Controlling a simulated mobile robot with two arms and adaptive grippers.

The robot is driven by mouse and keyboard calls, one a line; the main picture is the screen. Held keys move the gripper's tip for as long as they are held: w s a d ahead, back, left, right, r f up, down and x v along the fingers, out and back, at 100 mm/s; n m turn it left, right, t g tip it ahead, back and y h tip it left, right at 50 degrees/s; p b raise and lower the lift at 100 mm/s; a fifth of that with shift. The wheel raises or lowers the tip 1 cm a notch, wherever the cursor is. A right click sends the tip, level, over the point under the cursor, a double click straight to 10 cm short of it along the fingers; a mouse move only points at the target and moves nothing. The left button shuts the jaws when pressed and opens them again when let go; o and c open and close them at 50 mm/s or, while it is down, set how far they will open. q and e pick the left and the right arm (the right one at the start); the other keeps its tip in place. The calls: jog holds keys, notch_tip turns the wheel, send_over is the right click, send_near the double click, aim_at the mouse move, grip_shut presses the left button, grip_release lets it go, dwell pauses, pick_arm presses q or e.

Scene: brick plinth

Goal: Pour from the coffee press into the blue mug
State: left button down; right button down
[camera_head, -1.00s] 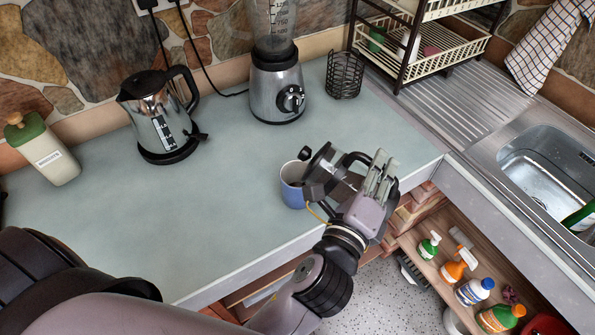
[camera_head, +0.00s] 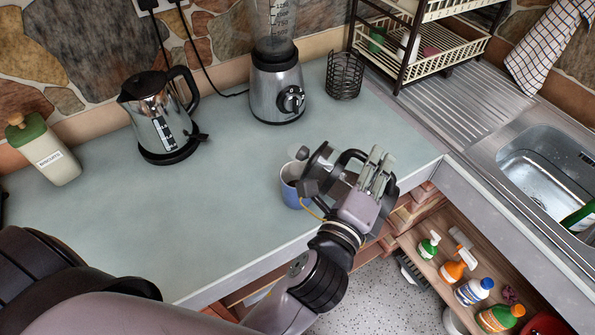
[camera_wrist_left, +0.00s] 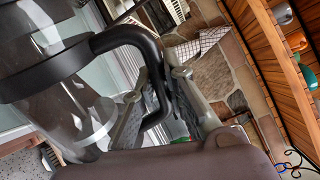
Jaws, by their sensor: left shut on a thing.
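The blue mug (camera_head: 291,193) stands on the counter near its front edge, partly hidden by the coffee press. The coffee press (camera_head: 318,163) is tilted left, with its top end over the mug. Its glass body and black handle (camera_wrist_left: 135,42) fill much of the left wrist view, where the glass looks clear with some dark liquid low down. My left gripper (camera_head: 375,172) is shut on the press handle, to the right of the mug. Whether liquid is flowing cannot be seen. My right gripper is not in view.
The counter (camera_head: 210,220) is clear to the left of the mug. A kettle (camera_head: 157,120), a blender (camera_head: 277,88), a wire holder (camera_head: 343,77) and a green-topped canister (camera_head: 45,150) stand along the back. A sink (camera_head: 545,165) lies to the right.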

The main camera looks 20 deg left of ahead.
pick_arm(q)
jog(key=shift+w+a+r+n+p, duration=0.1)
jog(key=shift+a+r+n+p, duration=0.2)
jog(key=shift+a+r+p, duration=0.3)
dwell(0.6)
jog(key=shift+f, duration=0.1)
